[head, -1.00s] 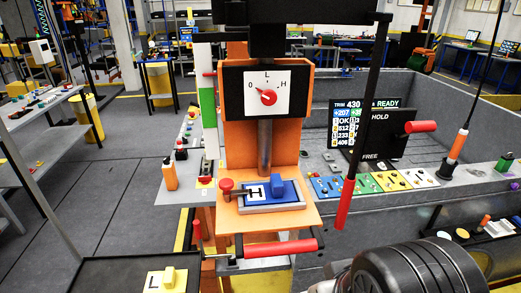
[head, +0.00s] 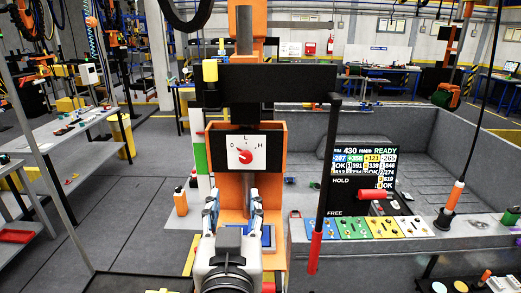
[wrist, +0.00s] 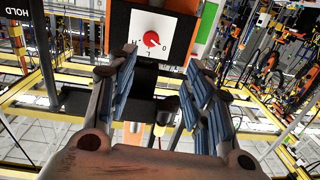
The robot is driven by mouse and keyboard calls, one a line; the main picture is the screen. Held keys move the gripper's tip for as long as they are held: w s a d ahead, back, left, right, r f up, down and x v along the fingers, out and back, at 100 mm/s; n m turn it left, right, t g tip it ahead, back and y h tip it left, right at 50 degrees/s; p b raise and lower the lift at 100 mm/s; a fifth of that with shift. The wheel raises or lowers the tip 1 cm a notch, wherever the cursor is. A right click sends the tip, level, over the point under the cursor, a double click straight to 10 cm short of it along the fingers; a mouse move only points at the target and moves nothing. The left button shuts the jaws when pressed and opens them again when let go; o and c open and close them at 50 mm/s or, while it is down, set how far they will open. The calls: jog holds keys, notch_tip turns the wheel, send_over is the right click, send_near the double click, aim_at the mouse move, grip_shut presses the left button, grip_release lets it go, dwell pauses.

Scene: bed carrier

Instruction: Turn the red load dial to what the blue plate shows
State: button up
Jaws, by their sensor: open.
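The red load dial (head: 245,156) sits on a white face marked 0, L and H, on the orange column. Its pointer appears turned toward 0. In the wrist view the dial (wrist: 151,39) shows upside down, beyond my fingertips. My gripper (head: 233,204) is open and empty, below and in front of the dial, apart from it. In the wrist view my gripper (wrist: 161,75) has its blue-padded fingers spread wide. The blue plate (head: 267,236) is mostly hidden behind my gripper, its letter covered now; the earlier head frame shows H on it.
A black lever with a red grip (head: 315,252) hangs right of the column. A black display (head: 360,165) and several coloured plates stand on the grey bench to the right. An orange bottle (head: 180,201) stands at left. The space between gripper and dial looks clear.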

jog(key=h, duration=0.1)
send_near(246, 157)
jog(key=w, duration=0.9)
jog(key=shift+d+f, duration=0.1)
jog(key=shift+f, duration=0.1)
jog(key=shift+c, duration=0.6)
jog(key=c, duration=0.9)
